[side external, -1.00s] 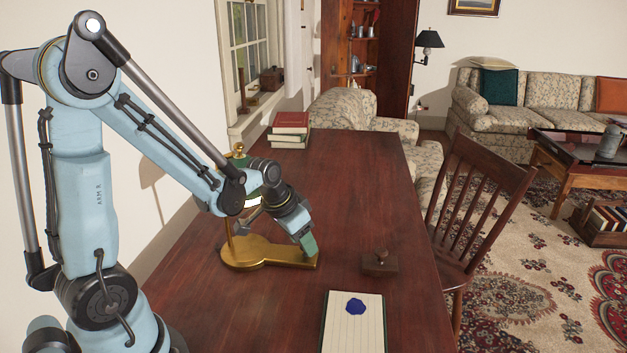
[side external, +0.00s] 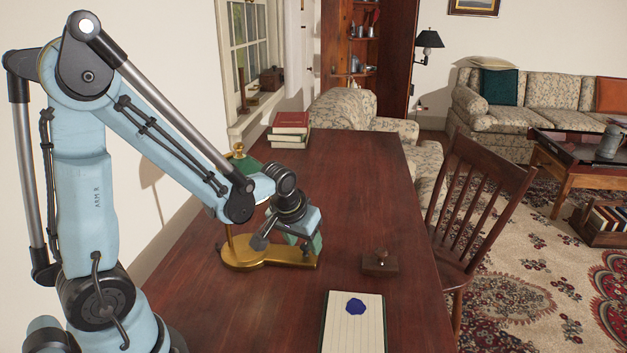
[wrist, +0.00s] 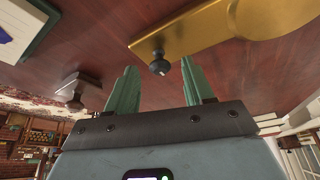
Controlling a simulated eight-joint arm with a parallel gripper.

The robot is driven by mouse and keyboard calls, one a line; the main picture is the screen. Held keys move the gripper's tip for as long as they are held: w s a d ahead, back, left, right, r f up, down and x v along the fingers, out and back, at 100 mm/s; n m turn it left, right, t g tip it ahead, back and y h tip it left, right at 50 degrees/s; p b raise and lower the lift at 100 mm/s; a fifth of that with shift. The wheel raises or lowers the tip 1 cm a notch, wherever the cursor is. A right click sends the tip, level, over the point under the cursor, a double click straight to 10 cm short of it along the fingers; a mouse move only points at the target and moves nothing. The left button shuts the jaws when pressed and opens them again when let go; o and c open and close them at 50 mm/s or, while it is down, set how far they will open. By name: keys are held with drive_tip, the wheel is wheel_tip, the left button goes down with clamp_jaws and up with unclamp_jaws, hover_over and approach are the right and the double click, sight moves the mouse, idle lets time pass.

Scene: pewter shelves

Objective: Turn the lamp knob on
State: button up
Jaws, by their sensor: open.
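A brass lamp stands on the desk, its flat base (side external: 260,256) showing in the side view below my arm. Its green shade (side external: 245,165) and brass finial are partly hidden behind my arm. In the wrist view the brass base (wrist: 235,22) fills the top right, and a small dark knob (wrist: 159,66) sticks out from its end. My gripper (side external: 308,252) is over the right end of the base. Its two green fingers (wrist: 160,80) are apart and empty, with the knob appearing between their tips. I cannot tell how far the tips are from the knob.
A stamp with a wooden block (side external: 380,263) sits right of the lamp base. A notepad (side external: 353,322) with a blue seal lies at the desk's front. Books (side external: 289,128) are stacked at the far left. A wooden chair (side external: 480,215) stands at the right edge. The desk's middle is clear.

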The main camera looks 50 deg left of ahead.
drive_tip(key=shift+d+n, duration=0.1)
drive_tip(key=shift+n, duration=0.3)
drive_tip(key=shift+r, duration=0.35)
drive_tip(key=v, duration=1.1)
drive_tip(key=shift+d+r, duration=0.2)
drive_tip(key=shift+d, duration=0.05)
drive_tip(key=s+d+m+t+h, duration=0.1)
drive_tip(key=s+d+m+t, duration=0.2)
drive_tip(key=d+m, duration=0.2)
drive_tip(key=shift+s+f+m+h, duration=0.25)
drive_tip(key=shift+f+m+h, duration=0.05)
drive_tip(key=shift+f+h, duration=0.1)
